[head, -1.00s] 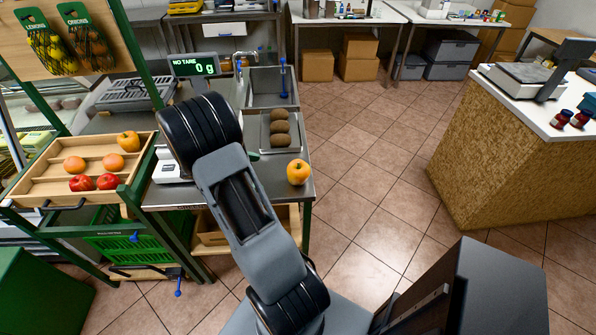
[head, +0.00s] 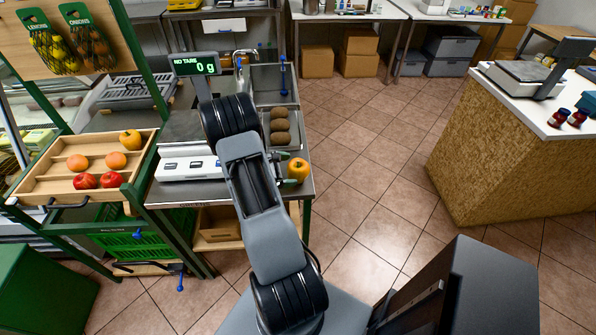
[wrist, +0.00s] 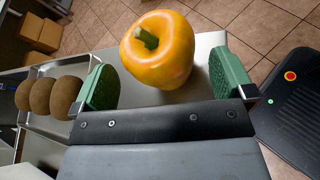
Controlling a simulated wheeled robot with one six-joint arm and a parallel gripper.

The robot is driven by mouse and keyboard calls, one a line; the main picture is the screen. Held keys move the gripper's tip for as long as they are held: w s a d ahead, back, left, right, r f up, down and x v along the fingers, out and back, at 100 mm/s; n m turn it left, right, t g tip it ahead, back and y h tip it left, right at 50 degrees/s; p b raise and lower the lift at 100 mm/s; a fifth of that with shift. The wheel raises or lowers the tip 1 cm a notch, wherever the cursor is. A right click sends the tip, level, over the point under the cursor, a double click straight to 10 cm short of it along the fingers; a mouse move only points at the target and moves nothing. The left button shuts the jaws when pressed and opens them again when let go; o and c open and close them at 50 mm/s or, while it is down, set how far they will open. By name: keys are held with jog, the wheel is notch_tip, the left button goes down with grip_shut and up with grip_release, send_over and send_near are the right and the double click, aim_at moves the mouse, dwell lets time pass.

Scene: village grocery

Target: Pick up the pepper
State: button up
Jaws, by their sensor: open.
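A yellow-orange pepper (head: 298,170) with a green stem sits at the right edge of the metal counter (head: 303,191). In the wrist view the pepper (wrist: 158,50) is large, upright, just beyond and between the fingertips. My gripper (wrist: 164,84) is open, with one green finger on either side and nothing held; a visible gap lies between the pepper and the right finger. In the head view my arm hides most of the gripper, just left of the pepper.
Several brown kiwis (head: 280,132) lie on a metal tray left of the pepper; they also show in the wrist view (wrist: 67,95). A scale (head: 188,167) stands on the counter left of my arm. Oranges and red apples share the crate.

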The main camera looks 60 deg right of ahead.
aim_at(297, 169)
jog(key=shift+p+x, duration=0.4)
jog(key=shift+x, duration=1.7)
jog(key=shift+w, duration=0.1)
jog(key=shift+c, duration=0.5)
jog(key=c, duration=0.6)
